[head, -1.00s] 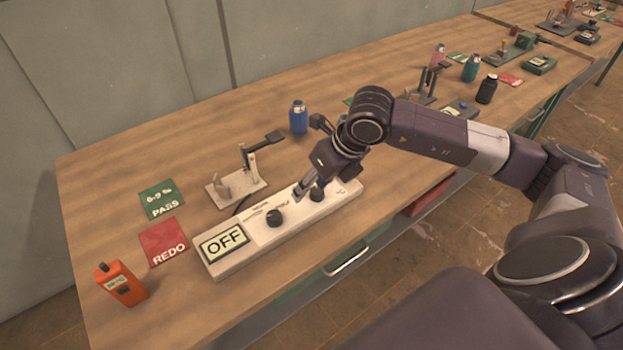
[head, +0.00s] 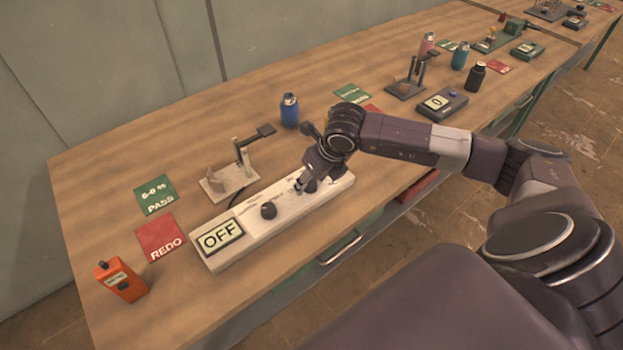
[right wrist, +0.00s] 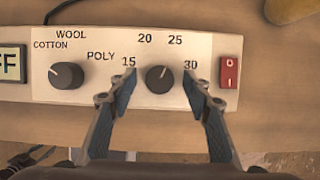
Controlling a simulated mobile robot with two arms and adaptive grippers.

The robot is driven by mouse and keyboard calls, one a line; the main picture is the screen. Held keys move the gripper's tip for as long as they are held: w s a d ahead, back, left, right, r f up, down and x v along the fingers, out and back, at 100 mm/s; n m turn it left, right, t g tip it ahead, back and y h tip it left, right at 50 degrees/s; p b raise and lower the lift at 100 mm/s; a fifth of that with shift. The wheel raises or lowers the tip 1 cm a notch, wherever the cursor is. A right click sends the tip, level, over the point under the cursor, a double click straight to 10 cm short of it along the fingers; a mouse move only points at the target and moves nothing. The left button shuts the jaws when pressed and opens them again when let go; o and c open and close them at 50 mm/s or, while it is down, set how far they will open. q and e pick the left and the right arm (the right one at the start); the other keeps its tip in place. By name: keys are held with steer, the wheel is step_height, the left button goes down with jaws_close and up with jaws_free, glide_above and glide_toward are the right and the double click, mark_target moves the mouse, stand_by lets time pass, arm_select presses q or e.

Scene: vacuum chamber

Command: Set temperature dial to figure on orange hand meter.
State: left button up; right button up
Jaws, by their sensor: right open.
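The white control box (head: 285,222) lies on the bench, with an OFF display (head: 221,236) at its left end. The temperature dial (right wrist: 159,78) is a black knob with a pale pointer line, ringed by 15, 20, 25 and 30; its pointer is up and slightly right, between 20 and 25. My right gripper (right wrist: 160,92) is open, its fingers on either side of this dial; contact cannot be told. In the head view the gripper (head: 304,187) partly hides the dial. The orange hand meter (head: 121,281) stands at the bench's front left; its figure is too small to read. My left gripper is not in view.
A fabric dial (right wrist: 67,76) marked COTTON, WOOL, POLY sits left of the temperature dial, and a red rocker switch (right wrist: 229,73) right of it. A green PASS card (head: 155,196), red REDO card (head: 160,238), small press stand (head: 232,180) and blue bottle (head: 289,110) stand nearby.

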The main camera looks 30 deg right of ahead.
steer(key=shift+c, duration=0.5)
steer(key=c, duration=1.1)
steer(key=shift+o, duration=0.2)
steer(key=shift+f+n+b, duration=0.2)
steer(key=shift+n+b, duration=0.4)
steer(key=shift+b, duration=0.25)
steer(key=n+y+b, duration=0.1)
steer(key=n+b, duration=0.1)
steer(key=b, duration=0.1)
steer(key=shift+w+d+n, duration=0.1)
steer(key=shift+d+n, duration=0.05)
steer(key=shift+n, duration=0.25)
steer(key=shift+n+g+y+b, duration=0.4)
steer(key=shift+n+y+b, duration=0.3)
steer(key=shift+n+b, duration=0.5)
steer(key=shift+r+n+g+y+b, duration=0.1)
steer(key=shift+n+g+y+b, duration=0.2)
steer(key=shift+n, duration=0.35)
steer(key=shift+r+n+g+b, duration=0.1)
steer(key=shift+n+b, duration=0.25)
steer(key=shift+n, duration=0.3)
